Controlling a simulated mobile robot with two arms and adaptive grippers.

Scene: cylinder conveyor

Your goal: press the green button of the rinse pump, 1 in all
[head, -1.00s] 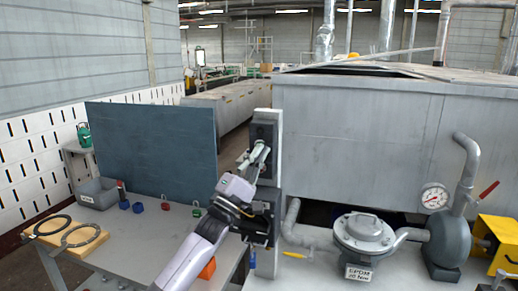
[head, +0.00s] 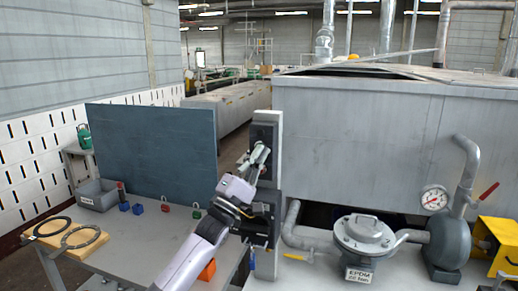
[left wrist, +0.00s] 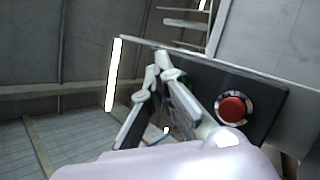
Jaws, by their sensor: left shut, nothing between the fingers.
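My left gripper (head: 262,149) is shut and empty, with its fingertips in front of the dark control box on the grey post (head: 276,150). In the left wrist view, the closed fingers (left wrist: 160,62) reach over the dark face of the box (left wrist: 262,92). A round red button (left wrist: 233,108) with a metal ring shows on that face, right of the fingers. My right gripper is not in view.
A grey pump (head: 447,242) with a gauge (head: 434,197) stands at the right, beside a labelled metal housing (head: 365,236).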

